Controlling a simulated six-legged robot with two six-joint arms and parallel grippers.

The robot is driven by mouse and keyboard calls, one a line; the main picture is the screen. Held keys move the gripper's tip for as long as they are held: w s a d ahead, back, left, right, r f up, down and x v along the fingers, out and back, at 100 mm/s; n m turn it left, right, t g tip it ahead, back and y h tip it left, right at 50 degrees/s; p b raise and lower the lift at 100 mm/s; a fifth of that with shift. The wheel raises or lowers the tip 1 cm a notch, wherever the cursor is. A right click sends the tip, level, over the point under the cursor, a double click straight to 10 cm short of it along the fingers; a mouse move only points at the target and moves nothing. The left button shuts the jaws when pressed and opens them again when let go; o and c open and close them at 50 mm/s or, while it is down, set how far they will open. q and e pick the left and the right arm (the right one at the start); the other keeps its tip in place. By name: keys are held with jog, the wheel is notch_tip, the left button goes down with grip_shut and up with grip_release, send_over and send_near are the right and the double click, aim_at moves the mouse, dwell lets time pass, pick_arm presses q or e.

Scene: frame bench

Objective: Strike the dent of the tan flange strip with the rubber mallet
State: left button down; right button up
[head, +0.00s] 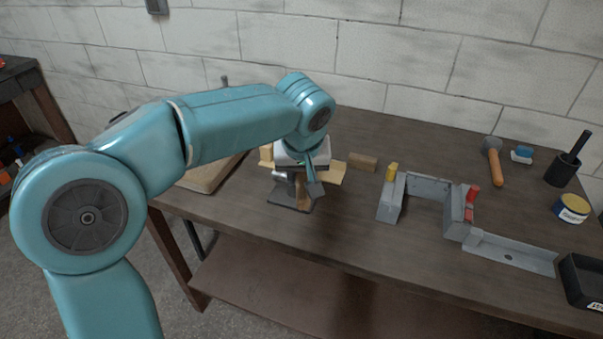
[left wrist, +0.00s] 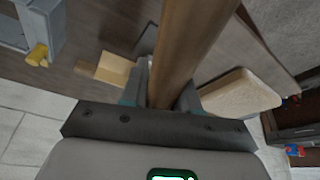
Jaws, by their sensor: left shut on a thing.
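My left gripper (head: 309,180) is over the small stand (head: 289,203) in the middle of the bench. It is shut on a wooden handle (left wrist: 190,45), which runs up between the fingers in the left wrist view. The held tool's head cannot be made out, so I cannot tell if it is the mallet. The tan flange strip (head: 338,173) shows at the right of the stand, partly hidden behind my gripper; a tan part also shows in the left wrist view (left wrist: 113,69). Its dent is not visible. Another tool (head: 496,170), with a grey head and wooden handle, lies at the back right.
A grey frame (head: 428,187) with yellow and red clamps stands right of the stand, with a grey strip (head: 510,253) in front. A wooden block (head: 363,162) lies behind. A tan pad (head: 205,176) is at the left, a tin (head: 571,209) and black tray (head: 584,278) at the right.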

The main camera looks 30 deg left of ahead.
pick_arm(q)
notch_tip(320, 180, down, 5)
jog(key=b, duration=0.4)
notch_tip(320, 180, up, 9)
jog(key=p, duration=0.7)
jog(key=shift+f, duration=0.35)
